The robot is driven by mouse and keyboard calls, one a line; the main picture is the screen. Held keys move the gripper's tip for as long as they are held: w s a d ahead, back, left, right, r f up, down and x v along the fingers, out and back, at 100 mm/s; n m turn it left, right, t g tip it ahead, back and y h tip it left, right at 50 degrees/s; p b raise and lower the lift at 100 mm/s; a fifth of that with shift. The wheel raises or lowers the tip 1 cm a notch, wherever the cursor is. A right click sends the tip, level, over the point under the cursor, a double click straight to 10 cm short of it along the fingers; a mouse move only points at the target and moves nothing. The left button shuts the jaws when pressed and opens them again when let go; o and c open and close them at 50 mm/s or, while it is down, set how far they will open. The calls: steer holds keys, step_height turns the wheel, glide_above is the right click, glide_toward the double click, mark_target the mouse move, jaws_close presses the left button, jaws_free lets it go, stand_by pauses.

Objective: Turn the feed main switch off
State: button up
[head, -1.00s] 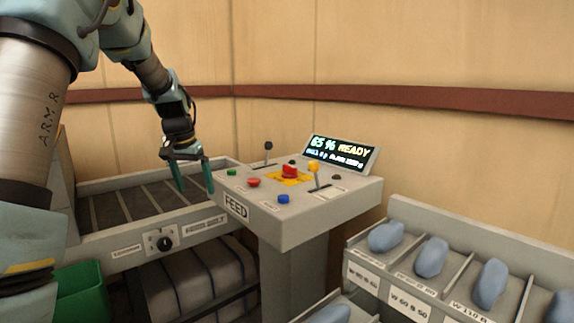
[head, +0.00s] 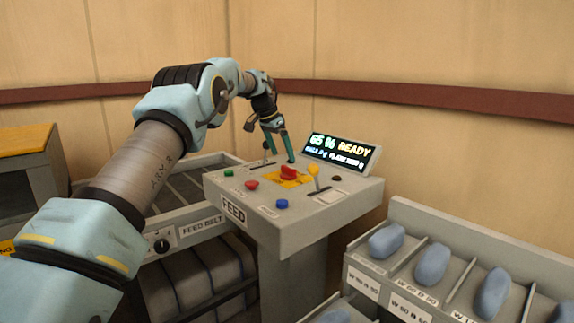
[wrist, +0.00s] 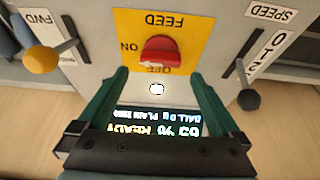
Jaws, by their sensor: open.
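The feed main switch is a red rotary knob (head: 288,173) on a yellow plate (head: 301,182) on top of the grey feed console (head: 300,225). In the wrist view the red knob (wrist: 160,50) sits on the yellow plate (wrist: 204,22), lettered FEED, ON and OFF upside down. My gripper (head: 281,157) is open and empty, pointing down over the back of the console. In the wrist view my gripper (wrist: 160,76) has its fingers apart on either side, just short of the knob.
A yellow-knobbed lever (head: 314,170) and a black-knobbed lever (head: 266,146) flank the switch. A display (head: 341,153) reading 65 % READY stands behind. Red (head: 251,185), blue (head: 281,204) and green (head: 229,173) buttons lie in front and left. A bin rack (head: 420,225) stands right.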

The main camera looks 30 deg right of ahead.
mark_target(287, 167)
steer(key=p+x, duration=0.1)
steer(key=x, duration=0.5)
steer(key=shift+w+d+f+p, duration=0.1)
steer(key=shift+f+p, duration=0.15)
steer(key=shift+p, duration=0.1)
steer(key=c, duration=1.1)
steer(key=shift+c, duration=0.2)
